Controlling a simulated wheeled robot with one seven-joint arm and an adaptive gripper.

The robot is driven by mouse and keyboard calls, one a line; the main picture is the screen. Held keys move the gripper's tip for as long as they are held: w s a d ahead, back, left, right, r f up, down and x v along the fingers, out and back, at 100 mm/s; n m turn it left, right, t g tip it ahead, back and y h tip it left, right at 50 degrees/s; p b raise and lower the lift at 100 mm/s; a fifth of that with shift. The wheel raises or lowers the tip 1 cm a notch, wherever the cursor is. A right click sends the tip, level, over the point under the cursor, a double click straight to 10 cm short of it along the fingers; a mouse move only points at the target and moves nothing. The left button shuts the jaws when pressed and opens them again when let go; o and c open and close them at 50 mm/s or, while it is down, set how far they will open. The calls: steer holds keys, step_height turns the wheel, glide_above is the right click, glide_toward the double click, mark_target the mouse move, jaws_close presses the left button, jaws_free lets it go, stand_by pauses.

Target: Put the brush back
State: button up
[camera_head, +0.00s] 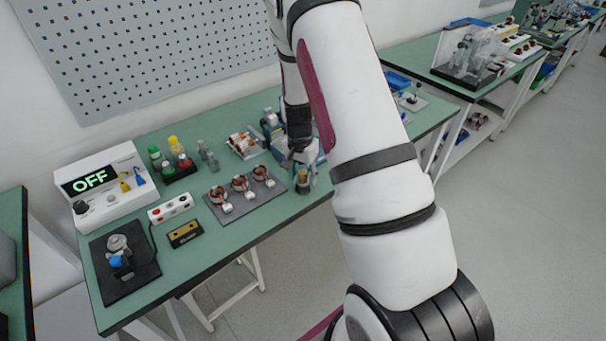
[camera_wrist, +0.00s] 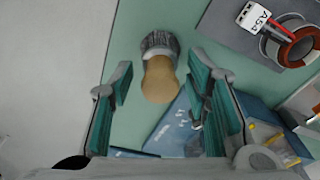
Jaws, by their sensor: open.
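The brush (camera_wrist: 159,82) has a rounded tan handle pointing towards the wrist camera and a dark grey bristle end (camera_wrist: 160,42) beyond it. In the head view the brush (camera_head: 303,177) stands roughly upright near the front edge of the green table, tan end up. My gripper (camera_head: 299,163) is just above it, pointing down. In the wrist view my gripper (camera_wrist: 160,78) is open, with one teal-padded finger on each side of the handle and visible gaps. I cannot tell whether the fingers are level with the handle.
A grey plate (camera_head: 260,203) with three copper-wound stators lies left of the brush. A blue box (camera_wrist: 172,128) is close by in the wrist view. A test unit reading OFF (camera_head: 105,188), a bottle rack (camera_head: 180,172) and a black fixture (camera_head: 128,277) stand further left. The table's front edge is near.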

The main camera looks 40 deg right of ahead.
mark_target(300, 176)
steer(key=s+a+r+n+t, duration=0.15)
steer(key=a+r, duration=0.25)
steer(key=r, duration=0.7)
steer(key=s+a+r+n, duration=0.1)
steer(key=s+a+r, duration=0.15)
steer(key=r, duration=0.75)
steer(key=s+a+r+n+t, duration=0.1)
steer(key=s+a+r+n, duration=0.2)
steer(key=s, duration=0.3)
steer(key=s+a+r+n+t, duration=0.1)
steer(key=s+a+r+n, duration=0.3)
steer(key=s+a+r, duration=0.1)
steer(key=s+a+r+n+t+y, duration=0.1)
steer(key=s+a+r+n, duration=0.2)
steer(key=s, duration=0.6)
steer(key=shift+a+r, duration=0.7)
steer(key=shift+a, duration=0.45)
steer(key=shift+n, duration=0.25)
